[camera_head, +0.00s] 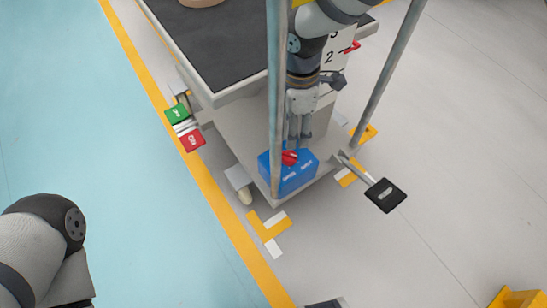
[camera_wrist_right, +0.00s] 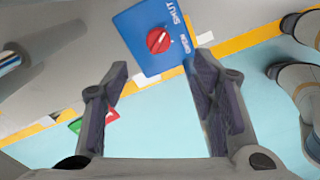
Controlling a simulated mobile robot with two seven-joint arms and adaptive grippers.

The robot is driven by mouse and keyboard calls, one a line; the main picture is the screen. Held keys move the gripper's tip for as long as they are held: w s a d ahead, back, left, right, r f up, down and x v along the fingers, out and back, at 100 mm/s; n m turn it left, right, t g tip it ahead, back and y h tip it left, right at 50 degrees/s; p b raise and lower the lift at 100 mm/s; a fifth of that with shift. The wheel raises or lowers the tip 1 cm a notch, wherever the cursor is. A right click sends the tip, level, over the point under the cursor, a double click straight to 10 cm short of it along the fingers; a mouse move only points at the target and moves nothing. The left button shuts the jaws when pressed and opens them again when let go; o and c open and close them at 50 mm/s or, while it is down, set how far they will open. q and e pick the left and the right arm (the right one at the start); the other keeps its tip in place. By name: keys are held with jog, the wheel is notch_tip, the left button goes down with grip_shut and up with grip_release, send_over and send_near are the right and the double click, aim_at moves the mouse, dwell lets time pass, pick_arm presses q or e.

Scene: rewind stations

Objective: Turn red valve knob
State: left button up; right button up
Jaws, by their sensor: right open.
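The red valve knob (camera_head: 289,157) sits on a blue box (camera_head: 298,177) low on the cart's lower deck. In the right wrist view the round knob (camera_wrist_right: 158,40) shows whole, with white SHUT and OPEN lettering beside it on the blue face (camera_wrist_right: 133,27). My left gripper is not in view; only part of the left arm shows.
A grey upright post (camera_head: 276,90) stands close beside the knob, and a second post (camera_head: 385,75) is to the right. Green (camera_head: 177,113) and red (camera_head: 192,140) pedals stick out left; a black pedal (camera_head: 385,195) sticks out right.

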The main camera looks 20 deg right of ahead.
aim_at(290, 153)
notch_tip(290, 153, down, 12)
jog(key=b, duration=0.4)
jog(key=shift+w+a, duration=0.1)
jog(key=shift+w, duration=0.05)
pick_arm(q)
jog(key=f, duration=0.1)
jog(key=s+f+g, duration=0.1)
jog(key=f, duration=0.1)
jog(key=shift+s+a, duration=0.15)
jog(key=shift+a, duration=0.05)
pick_arm(e)
jog(key=shift+r, duration=0.1)
jog(key=c, duration=1.1)
